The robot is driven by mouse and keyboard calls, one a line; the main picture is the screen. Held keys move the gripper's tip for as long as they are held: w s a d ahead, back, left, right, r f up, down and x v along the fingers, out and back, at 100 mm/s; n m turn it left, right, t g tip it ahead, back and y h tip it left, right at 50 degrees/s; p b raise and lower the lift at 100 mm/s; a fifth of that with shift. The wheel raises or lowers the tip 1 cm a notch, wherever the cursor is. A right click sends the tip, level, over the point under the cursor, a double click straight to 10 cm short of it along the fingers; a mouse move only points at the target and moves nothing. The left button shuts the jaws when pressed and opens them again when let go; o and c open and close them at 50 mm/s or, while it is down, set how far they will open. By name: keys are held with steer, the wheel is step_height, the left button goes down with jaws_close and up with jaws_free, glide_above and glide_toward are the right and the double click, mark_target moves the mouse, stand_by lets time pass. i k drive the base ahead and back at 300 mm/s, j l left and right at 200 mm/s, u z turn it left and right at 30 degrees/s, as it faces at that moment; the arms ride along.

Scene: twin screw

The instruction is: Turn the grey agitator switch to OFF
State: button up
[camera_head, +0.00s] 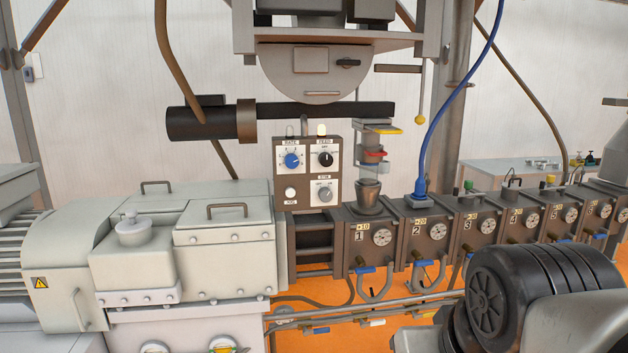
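The grey agitator switch (324,194) is a small round knob at the lower right of a brown control panel (307,176). A white label plate with small print lies behind the knob. The print and the knob's pointer are too small to read for certain, so I cannot tell its setting. Nothing covers the knob or touches it. My gripper is not in view.
The panel also carries a blue knob (292,160), a black knob (325,159) and a white round button (290,194). A metal cup (368,194) and a blue hose (428,145) stand to its right. A grey gearbox housing (223,230) lies to its left.

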mark_target(324, 195)
steer(key=i+j+z, duration=0.35)
steer(key=j+z, duration=0.2)
steer(key=j, duration=0.2)
steer(key=i+j+z, duration=0.1)
steer(key=j+z, duration=0.15)
steer(key=j, duration=0.15)
